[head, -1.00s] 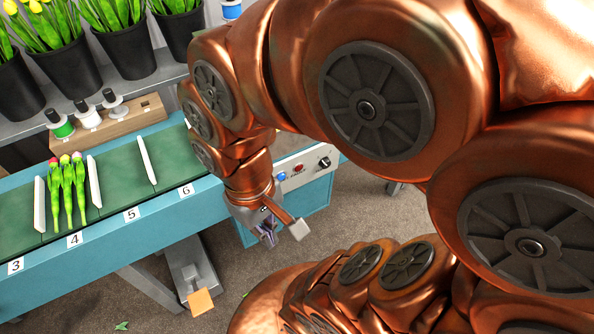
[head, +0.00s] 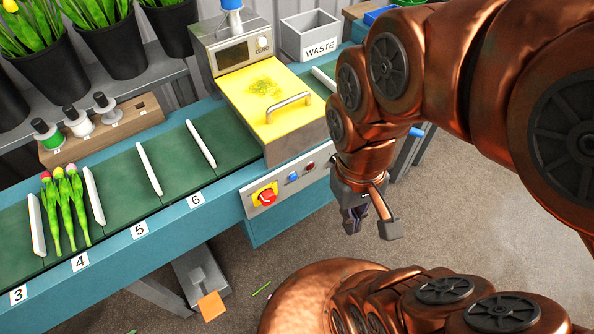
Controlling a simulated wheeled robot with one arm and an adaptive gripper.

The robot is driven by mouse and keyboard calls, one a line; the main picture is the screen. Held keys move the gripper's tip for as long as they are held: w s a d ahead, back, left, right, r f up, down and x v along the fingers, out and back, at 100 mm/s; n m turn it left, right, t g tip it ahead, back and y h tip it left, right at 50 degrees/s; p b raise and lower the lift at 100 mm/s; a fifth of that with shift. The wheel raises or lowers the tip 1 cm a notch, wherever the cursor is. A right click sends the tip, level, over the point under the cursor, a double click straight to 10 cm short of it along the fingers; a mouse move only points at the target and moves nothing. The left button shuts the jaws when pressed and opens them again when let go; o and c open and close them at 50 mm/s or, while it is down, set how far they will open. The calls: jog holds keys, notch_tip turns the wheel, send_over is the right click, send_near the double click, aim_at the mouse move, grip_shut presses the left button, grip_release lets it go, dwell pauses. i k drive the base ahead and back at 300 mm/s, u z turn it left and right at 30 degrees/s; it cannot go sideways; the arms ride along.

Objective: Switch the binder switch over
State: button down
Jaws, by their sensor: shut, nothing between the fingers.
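The yellow-topped machine (head: 262,95) carries a light control panel (head: 250,205) on its front. The panel shows a red knob on a yellow plate (head: 266,196), a blue button (head: 293,177) and a dark red button (head: 309,165). The panel's right end is hidden behind my arm; a black knob shown there earlier is out of sight. None of the visible labels is readable enough to name the binder switch. My gripper (head: 353,222) points down, shut and empty, in front and to the right of the panel, apart from the visible controls.
Three tulips (head: 65,205) lie on the green belt (head: 120,200) between white dividers. A spool rack (head: 120,128) and black flower buckets (head: 98,45) stand behind. A waste bin (head: 312,38) stands beyond the machine. Open floor (head: 330,240) lies below the gripper.

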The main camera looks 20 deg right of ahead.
aim_at(267, 198)
jog(key=z, duration=0.8)
jog(key=k, duration=1.05)
jog(key=u, duration=1.45)
